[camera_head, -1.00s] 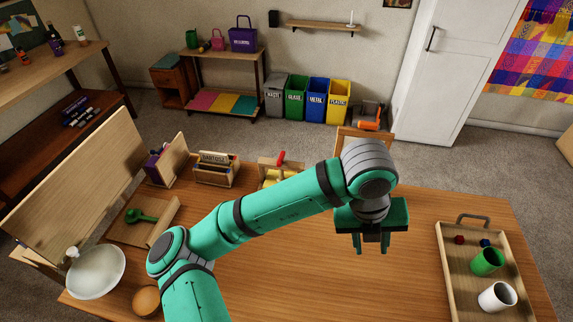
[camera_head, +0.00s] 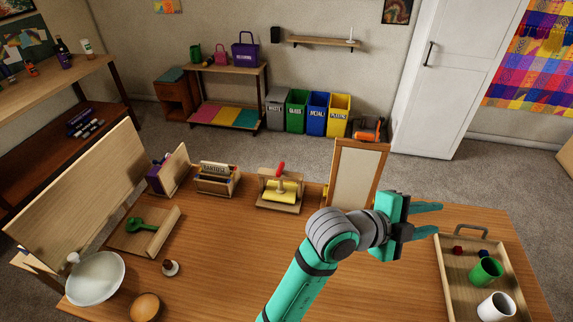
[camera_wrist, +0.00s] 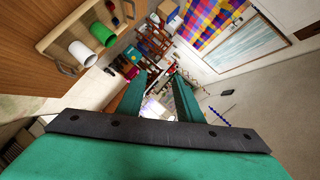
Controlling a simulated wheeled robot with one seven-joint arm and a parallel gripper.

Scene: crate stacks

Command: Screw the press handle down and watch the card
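The press (camera_head: 279,204) is a small wooden frame at the back middle of the table in the head view. Its red handle (camera_head: 281,168) stands up at the top. A yellow piece (camera_head: 284,188), which may be the card, shows within the frame; its details are too small to tell. My gripper (camera_head: 428,219) is to the right of the press and well apart from it, pointing right toward the tray. Its two green fingers are spread with nothing between them; they also show apart in the wrist view (camera_wrist: 158,92). The press is not seen in the wrist view.
A wooden tray (camera_head: 451,285) with a green cup (camera_head: 486,271) and a white cup (camera_head: 496,307) is at the right. A framed board (camera_head: 357,176) stands behind my arm. A card box (camera_head: 216,179) is left of the press. The table's middle is clear.

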